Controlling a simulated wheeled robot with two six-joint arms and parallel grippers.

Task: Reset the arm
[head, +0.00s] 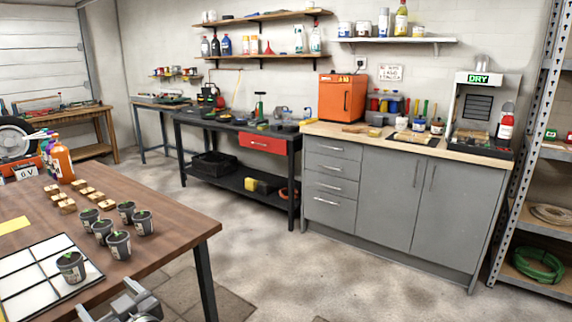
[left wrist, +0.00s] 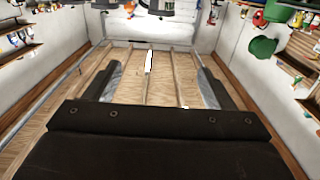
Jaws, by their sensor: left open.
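My left gripper (head: 130,302) shows as a grey mechanism at the bottom edge of the head view, beside the brown wooden table (head: 165,225). Only part of it is in frame. In the left wrist view the gripper (left wrist: 158,80) has its two fingers wide apart with nothing between them. Behind them are wooden boards and beams, and the room appears upside down. My right gripper is in neither view.
The table holds several potted seedlings (head: 118,245), wooden blocks (head: 67,206), a white tiled panel (head: 35,285) and bottles (head: 63,160). A grey cabinet (head: 385,195) and a workbench (head: 233,127) stand beyond. The floor (head: 260,250) between is clear.

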